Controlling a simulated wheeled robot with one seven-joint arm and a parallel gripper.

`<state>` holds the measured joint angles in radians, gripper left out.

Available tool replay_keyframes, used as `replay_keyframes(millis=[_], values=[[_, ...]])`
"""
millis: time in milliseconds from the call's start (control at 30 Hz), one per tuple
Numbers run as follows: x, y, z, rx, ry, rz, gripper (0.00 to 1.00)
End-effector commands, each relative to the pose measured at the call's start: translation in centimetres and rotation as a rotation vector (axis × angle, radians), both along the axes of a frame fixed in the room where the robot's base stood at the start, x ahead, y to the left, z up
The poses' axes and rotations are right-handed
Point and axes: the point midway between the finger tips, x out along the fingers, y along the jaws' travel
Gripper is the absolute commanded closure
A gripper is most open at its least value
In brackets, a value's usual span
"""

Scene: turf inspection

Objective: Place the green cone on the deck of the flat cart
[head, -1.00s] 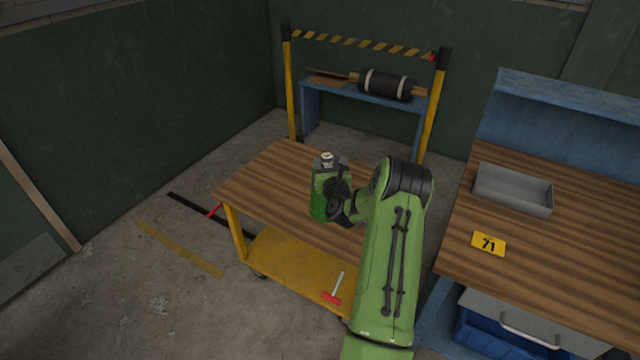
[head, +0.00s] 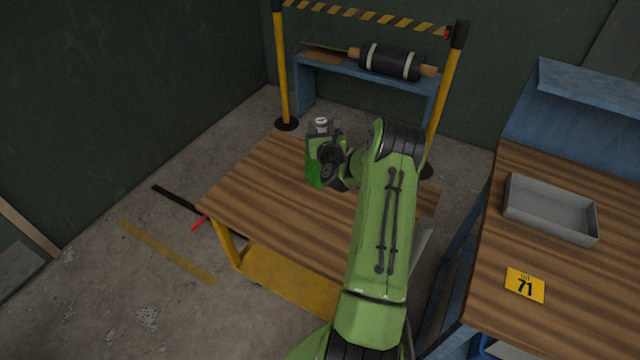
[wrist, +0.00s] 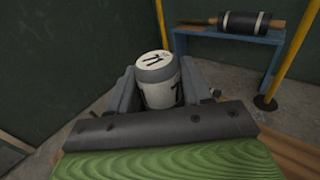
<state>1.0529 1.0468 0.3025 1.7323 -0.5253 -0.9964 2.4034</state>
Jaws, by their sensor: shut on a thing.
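My gripper (head: 322,125) is shut on a white canister (wrist: 158,79) with a dark picture on its round top and a dark mark on its side. Its pale top also shows in the head view (head: 321,121). Grey jaws stand on both sides of it in the wrist view. I see no cone shape in either view. A cart (head: 255,205) with a striped wooden top and a yellow lower shelf stands at the centre. In the head view my gripper appears over its far part; the height is unclear. My arm hides the cart's right side.
A workbench (head: 482,285) at the right holds a grey tray (head: 550,207) and a yellow "71" plate (head: 525,285). Behind the cart are yellow posts (head: 282,75) with a striped bar and a blue stand (head: 305,90) bearing a black roller (head: 390,61). Floor at left is mostly clear.

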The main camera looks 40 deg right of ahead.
Motion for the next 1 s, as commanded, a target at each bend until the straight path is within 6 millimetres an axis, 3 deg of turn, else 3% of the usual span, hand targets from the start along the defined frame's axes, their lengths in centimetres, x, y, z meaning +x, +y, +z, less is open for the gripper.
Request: replay_keyframes(millis=[200, 533, 767, 800, 933, 1000], values=[[0.0, 0.1, -4.8, 0.001, -0.001, 0.001, 1.0], [0.0, 0.1, -9.3, -0.001, 0.0, 0.001, 1.0], [0.0, 0.0, -9.6, -0.001, -0.001, 0.0, 1.0], [-0.1, 0.1, -9.8, 0.001, 0.004, 0.001, 0.45], [-0.1, 0.1, -9.8, 0.001, 0.004, 0.001, 0.25], [-0.1, 0.1, -9.7, 0.001, 0.003, 0.001, 0.25]])
